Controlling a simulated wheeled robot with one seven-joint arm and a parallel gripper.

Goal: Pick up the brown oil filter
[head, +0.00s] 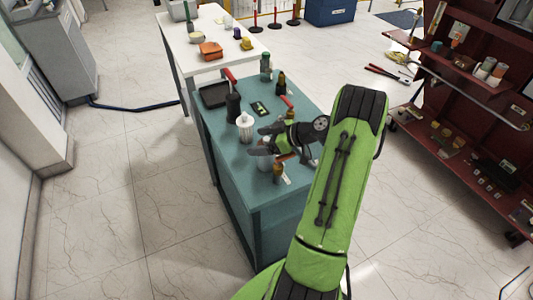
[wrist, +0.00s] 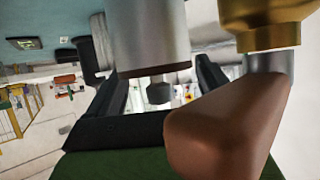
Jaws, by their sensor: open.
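My gripper (head: 262,141) is open over the near part of the teal table in the head view. In the wrist view, its dark fingers flank a silver-grey cylinder (wrist: 148,38) with a brown rim and a small dark knob; contact is unclear. A brown and brass object (head: 277,173) stands on the table just beside the gripper. It looks like the large brown-topped object with a brass part (wrist: 228,130) close to the wrist camera at the right, outside the fingers. I cannot tell for certain which is the brown oil filter. My arm hides part of the table.
On the teal table (head: 245,198) stand a white ribbed cylinder (head: 245,128), a dark bottle (head: 233,108), a black tray (head: 213,95) and a green bottle (head: 265,66). A white table (head: 190,52) adjoins behind. A dark red shelf (head: 455,120) stands right.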

